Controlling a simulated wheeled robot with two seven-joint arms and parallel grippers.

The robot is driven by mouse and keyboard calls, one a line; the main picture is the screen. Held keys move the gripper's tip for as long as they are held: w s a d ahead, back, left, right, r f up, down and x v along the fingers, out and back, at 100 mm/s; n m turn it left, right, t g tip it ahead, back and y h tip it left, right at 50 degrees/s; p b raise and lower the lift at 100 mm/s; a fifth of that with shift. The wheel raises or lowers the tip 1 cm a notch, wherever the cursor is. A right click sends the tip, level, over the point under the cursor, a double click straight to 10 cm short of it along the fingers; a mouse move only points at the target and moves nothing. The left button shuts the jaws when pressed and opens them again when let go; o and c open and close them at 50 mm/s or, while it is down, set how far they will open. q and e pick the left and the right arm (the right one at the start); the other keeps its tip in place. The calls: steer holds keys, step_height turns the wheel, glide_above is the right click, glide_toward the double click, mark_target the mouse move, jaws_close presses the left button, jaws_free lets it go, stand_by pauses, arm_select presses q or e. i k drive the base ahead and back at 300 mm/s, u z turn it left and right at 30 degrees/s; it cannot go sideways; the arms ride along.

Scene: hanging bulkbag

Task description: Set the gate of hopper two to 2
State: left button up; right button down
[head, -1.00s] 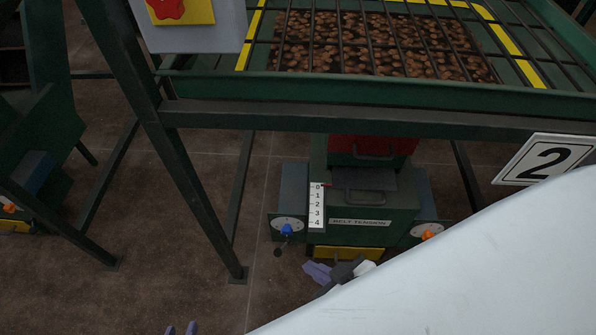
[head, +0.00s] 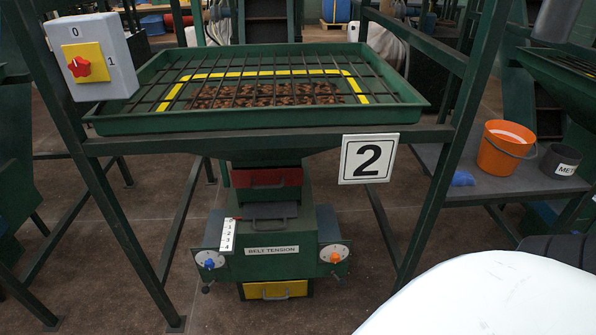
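Hopper two is a green hopper (head: 250,124) under a dark bar grating, with brown lumps inside. A white number 2 sign (head: 368,159) hangs on its front frame. Below its mouth are a red panel (head: 267,178) with a handle and a grey plate (head: 275,211) with a handle; I cannot tell for sure which is the gate. A white scale (head: 228,236) stands left of the grey plate, its numbers running downward to 4. A small red mark shows near its top end; its exact reading is too small to tell. Neither of my grippers is in view.
A green box labelled BELT TENSION (head: 272,250) has a blue knob (head: 209,262), an orange knob (head: 335,256) and a yellow drawer (head: 275,290). A red switch (head: 85,67) is at left. An orange bucket (head: 505,148) stands on a right shelf. A large white surface fills the lower right.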

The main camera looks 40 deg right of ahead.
mark_target(284, 210)
steer(key=k, duration=0.1)
steer(key=z, duration=1.55)
